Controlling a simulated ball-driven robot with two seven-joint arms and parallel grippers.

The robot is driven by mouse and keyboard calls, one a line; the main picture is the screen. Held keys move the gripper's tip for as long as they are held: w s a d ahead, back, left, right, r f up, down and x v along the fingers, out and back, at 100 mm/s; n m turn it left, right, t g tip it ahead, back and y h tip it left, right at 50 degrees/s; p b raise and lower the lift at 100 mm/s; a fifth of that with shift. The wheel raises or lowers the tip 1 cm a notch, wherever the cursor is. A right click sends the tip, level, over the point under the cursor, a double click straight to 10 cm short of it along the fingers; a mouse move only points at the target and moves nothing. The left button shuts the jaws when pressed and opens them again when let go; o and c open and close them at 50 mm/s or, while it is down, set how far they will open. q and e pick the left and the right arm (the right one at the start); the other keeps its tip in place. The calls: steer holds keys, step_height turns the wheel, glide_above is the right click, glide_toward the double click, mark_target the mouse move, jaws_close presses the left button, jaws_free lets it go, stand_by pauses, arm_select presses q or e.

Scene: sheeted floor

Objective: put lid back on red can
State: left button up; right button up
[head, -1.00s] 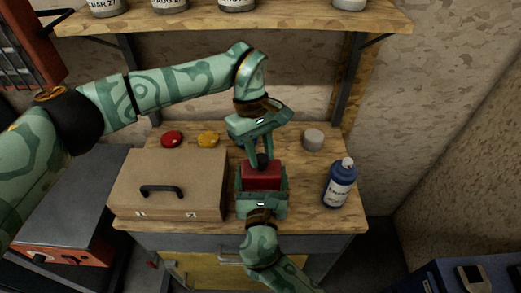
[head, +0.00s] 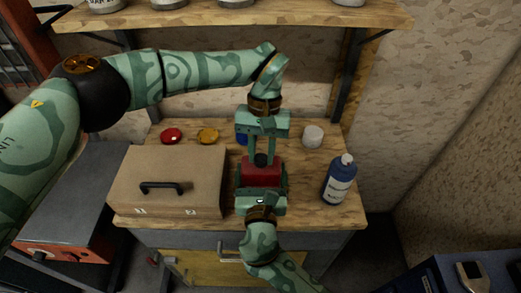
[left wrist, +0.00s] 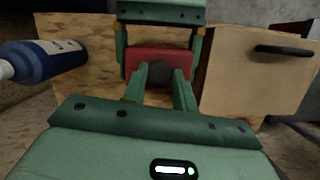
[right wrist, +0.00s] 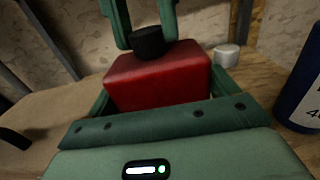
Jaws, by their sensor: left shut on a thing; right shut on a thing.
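The red can (head: 262,177) stands upright on the wooden workbench. My right gripper (head: 262,188) is shut around its body from the front, and the can also shows in the right wrist view (right wrist: 160,80). My left gripper (head: 261,152) comes down from above and is shut on the black lid (head: 261,159). The lid is at the top of the can in the right wrist view (right wrist: 148,43), seemingly touching it. Whether it is fully seated cannot be told. In the left wrist view the lid (left wrist: 160,73) sits between the fingertips, over the red can (left wrist: 140,58).
A cardboard-coloured box (head: 170,180) with a black handle stands left of the can. A blue bottle (head: 339,180) stands to the right. Red (head: 171,136), yellow (head: 208,136) and grey (head: 313,136) small round things lie behind, plus a partly hidden blue one (head: 242,139). A shelf (head: 230,18) hangs above.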

arm_select(q)
steer(key=shift+m, duration=0.6)
steer(key=o, duration=0.9)
steer(key=shift+r, duration=0.1)
steer(key=shift+r, duration=2.2)
steer(key=shift+c, duration=0.2)
